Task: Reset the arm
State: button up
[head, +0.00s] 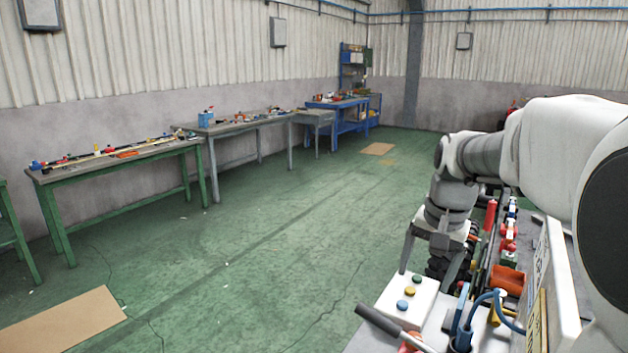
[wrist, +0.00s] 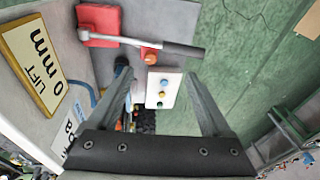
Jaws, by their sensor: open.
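My arm comes in from the right edge of the head view and bends downward. The same white box (head: 398,312) shows below the gripper in the head view.
A dark-handled lever (head: 378,322) juts out near the white box. A yellow "LIFT 0 mm" sign (wrist: 34,62) stands close by on the left of the wrist view. Green floor (head: 270,250) is open to the left. A green bench (head: 120,163) stands along the wall.

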jog(key=s+a+n+t, duration=0.1)
jog(key=s+a+n, duration=0.2)
jog(key=s, duration=0.7)
jog(key=s+a+n+t, duration=0.2)
jog(key=s+a+n, duration=0.1)
jog(key=s, duration=0.8)
